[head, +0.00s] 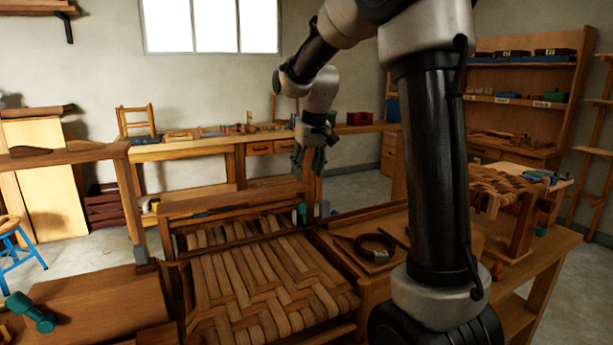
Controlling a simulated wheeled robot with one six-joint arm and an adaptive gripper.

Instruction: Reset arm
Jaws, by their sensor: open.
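My arm rises from the lower right of the head view, bends at the top and reaches back toward the left. My gripper (311,158) hangs at its end, pointing down, above the far side of the woven bark seat (262,280). It is small and dark here, open, and I see nothing held in it. It appears apart from the seat and the benches. My arm hides part of the bench and shelves on the right.
A dark ring (375,248) lies in a wooden tray beside the seat. A teal dumbbell-shaped tool (32,312) is at the lower left. A long workbench (200,150) runs along the back wall. A smaller woven seat (497,184) stands on the right. Open floor (362,184) shows behind.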

